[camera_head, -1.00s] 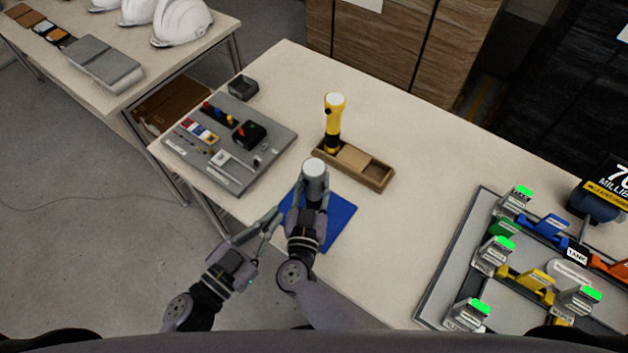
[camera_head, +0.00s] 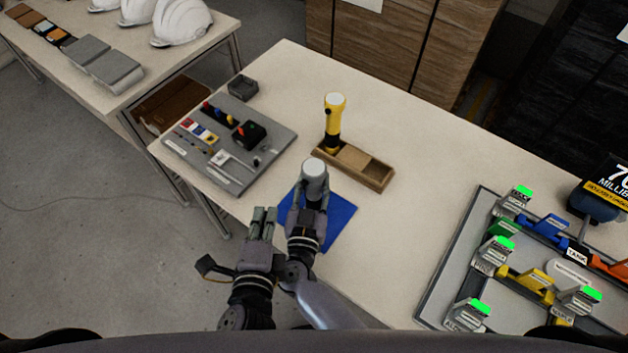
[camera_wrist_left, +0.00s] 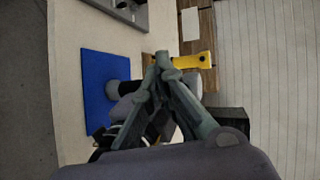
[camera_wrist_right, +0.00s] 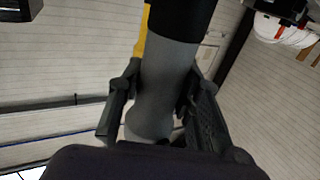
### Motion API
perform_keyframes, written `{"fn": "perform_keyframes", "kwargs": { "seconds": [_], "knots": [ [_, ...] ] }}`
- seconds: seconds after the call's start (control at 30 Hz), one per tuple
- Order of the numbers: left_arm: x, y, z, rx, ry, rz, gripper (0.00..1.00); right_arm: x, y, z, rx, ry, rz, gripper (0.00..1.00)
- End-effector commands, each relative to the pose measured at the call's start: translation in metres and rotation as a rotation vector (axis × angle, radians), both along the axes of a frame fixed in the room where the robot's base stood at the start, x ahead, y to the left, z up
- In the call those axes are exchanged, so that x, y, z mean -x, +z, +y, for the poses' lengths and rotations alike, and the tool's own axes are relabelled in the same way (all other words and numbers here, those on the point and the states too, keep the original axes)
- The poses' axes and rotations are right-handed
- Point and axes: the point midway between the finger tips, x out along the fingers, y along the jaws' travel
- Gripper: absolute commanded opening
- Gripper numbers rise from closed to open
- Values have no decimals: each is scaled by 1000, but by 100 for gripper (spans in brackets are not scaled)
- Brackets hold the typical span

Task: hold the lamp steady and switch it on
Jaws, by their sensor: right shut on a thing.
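The grey lamp with a pale round end (camera_head: 314,172) is upright above the blue mat (camera_head: 340,218). My right gripper (camera_head: 307,200) is shut around its grey body, which fills the middle of the right wrist view (camera_wrist_right: 166,80) and has a black section above. My left gripper (camera_head: 265,214) is just left of my right one, near the table's front edge, apart from the lamp. In the left wrist view its fingertips (camera_wrist_left: 163,62) come together with nothing between them. I cannot make out the switch.
A yellow flashlight (camera_head: 333,125) stands in a wooden tray (camera_head: 378,183) behind the lamp. A grey board of small parts (camera_head: 235,180) lies left, with a small dark bin (camera_head: 242,86) behind it. A grey rack (camera_head: 435,285) with labelled holders is right. The table between is clear.

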Motion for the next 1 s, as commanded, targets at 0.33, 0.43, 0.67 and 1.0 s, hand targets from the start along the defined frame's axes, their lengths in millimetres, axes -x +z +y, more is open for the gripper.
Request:
{"fn": "perform_keyframes", "kwargs": {
  "seconds": [0.33,0.43,0.67,1.0],
  "knots": [
    [12,-2,2,-234,-14,98,0,0,0,0,0,0,0,0],
    [5,-2,-3,-237,-14,97,0,0,0,0,0,0,0,0],
    [-21,-2,-21,-234,-13,96,0,0,0,0,0,0,-1,0],
    [-51,-2,-44,-236,-15,97,0,0,0,0,0,0,-1,0]
  ]
}}
